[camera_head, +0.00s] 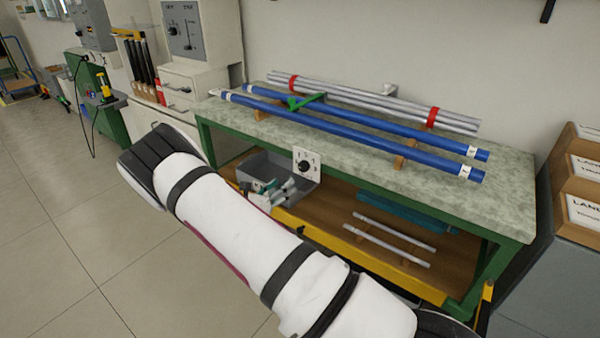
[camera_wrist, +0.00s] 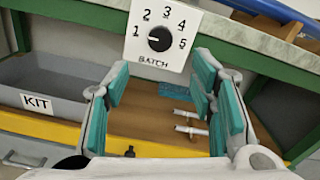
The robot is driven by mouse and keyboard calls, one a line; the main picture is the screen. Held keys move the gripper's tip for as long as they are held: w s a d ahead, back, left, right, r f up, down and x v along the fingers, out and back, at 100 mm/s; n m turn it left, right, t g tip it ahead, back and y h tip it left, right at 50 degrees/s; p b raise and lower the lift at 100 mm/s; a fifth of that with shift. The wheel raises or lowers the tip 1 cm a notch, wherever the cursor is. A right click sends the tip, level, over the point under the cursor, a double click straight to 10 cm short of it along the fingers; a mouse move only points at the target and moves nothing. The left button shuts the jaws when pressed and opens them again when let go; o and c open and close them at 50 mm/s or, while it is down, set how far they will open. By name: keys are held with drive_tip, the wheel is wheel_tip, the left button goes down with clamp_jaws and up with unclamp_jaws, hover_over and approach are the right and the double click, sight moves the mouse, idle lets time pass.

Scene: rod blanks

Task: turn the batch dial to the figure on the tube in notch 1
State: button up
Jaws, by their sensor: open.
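The batch dial (camera_wrist: 159,39) is a black knob on a white plate marked 1 to 5 in the wrist view. Its white mark points left, near the 1. The dial plate also shows in the head view (camera_head: 306,163), at the bench's front. My gripper (camera_wrist: 160,88) is open and empty, its teal-padded fingers apart just below and in front of the plate. In the head view my gripper (camera_head: 284,190) is partly hidden by my arm. Two blue tubes, rear (camera_head: 380,127) and front (camera_head: 350,134), lie across wooden supports with white end labels. Their figures are too small to read.
A grey bin (camera_wrist: 60,80) labelled KIT stands left of the dial. Silver rods (camera_head: 375,98) with red bands lie behind the blue tubes. Thin pale rods (camera_head: 390,245) lie on the lower shelf. The green bench frame (camera_wrist: 235,52) runs behind the dial plate.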

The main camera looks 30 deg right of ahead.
sight(302, 169)
drive_tip(key=b+x, duration=0.1)
drive_tip(key=x, duration=0.9)
drive_tip(key=shift+w+d, duration=0.15)
drive_tip(key=shift+d, duration=0.15)
drive_tip(key=shift+c, duration=0.3)
drive_tip(key=c, duration=1.1)
